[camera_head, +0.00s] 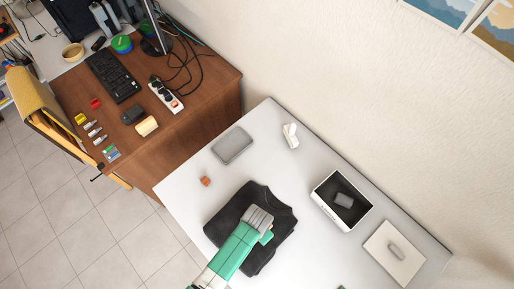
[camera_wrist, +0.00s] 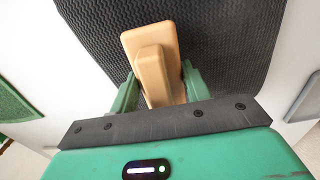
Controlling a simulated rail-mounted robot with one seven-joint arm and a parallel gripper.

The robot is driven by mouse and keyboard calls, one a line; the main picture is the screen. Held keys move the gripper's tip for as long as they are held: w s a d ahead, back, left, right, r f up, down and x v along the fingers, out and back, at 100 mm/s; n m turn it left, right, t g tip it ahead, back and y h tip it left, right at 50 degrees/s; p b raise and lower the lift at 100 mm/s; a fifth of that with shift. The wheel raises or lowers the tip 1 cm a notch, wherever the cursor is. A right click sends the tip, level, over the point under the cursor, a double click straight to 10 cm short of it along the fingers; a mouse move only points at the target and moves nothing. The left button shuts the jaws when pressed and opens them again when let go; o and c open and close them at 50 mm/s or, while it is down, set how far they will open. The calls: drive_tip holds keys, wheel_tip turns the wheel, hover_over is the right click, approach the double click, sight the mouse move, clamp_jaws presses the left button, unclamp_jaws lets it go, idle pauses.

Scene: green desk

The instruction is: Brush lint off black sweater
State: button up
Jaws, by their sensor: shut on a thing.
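The black sweater (camera_head: 228,212) lies folded on the white table. It fills the upper middle of the wrist view as a dark ribbed surface (camera_wrist: 225,40). My gripper (camera_head: 260,216) is over the middle of the sweater. In the wrist view its green fingers (camera_wrist: 158,88) are shut on a tan wooden brush (camera_wrist: 150,45). The brush lies over the sweater; I cannot tell whether its underside touches the fabric. Its bristles are hidden. I cannot make out lint on the sweater.
On the white table (camera_head: 180,190) stand a grey flat box (camera_head: 232,145), a small orange object (camera_head: 205,181), a white object (camera_head: 290,136), a white open box (camera_head: 325,205) holding a grey item, and a white board (camera_head: 380,262). A brown desk (camera_head: 150,75) adjoins at upper left.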

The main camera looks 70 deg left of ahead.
drive_tip(key=shift+w+a+f+b, duration=0.25)
drive_tip(key=shift+w+b, duration=0.15)
drive_tip(key=shift+w, duration=0.2)
drive_tip(key=shift+w+a+f+b, duration=0.1)
drive_tip(key=shift+w+a+b, duration=0.25)
drive_tip(key=shift+w, duration=0.2)
drive_tip(key=shift+w+a+f+b, duration=0.2)
drive_tip(key=shift+w+b, duration=0.2)
drive_tip(key=shift+w, duration=0.2)
drive_tip(key=shift+c, duration=0.9)
drive_tip(key=shift+w+a+b, duration=0.1)
drive_tip(key=shift+b, duration=0.25)
drive_tip(key=shift+s+d+r+p, duration=0.3)
drive_tip(key=shift+s+d+p, duration=0.15)
drive_tip(key=shift+s+p, duration=0.45)
drive_tip(key=shift+s+d+p, duration=0.25)
drive_tip(key=shift+s+p, duration=0.2)
drive_tip(key=shift+s, duration=0.05)
drive_tip(key=shift+s+d+p, duration=0.2)
drive_tip(key=shift+s+p, duration=0.2)
drive_tip(key=shift+s, duration=0.05)
drive_tip(key=shift+r+p, duration=0.2)
drive_tip(key=shift+p, duration=0.25)
wheel_tip(320, 180, up, 2)
drive_tip(key=shift+r+p, duration=0.1)
drive_tip(key=shift+p, duration=0.3)
wheel_tip(320, 180, up, 6)
drive_tip(key=p, duration=0.5)
drive_tip(key=shift+p, duration=0.35)
drive_tip(key=shift+f, duration=0.2)
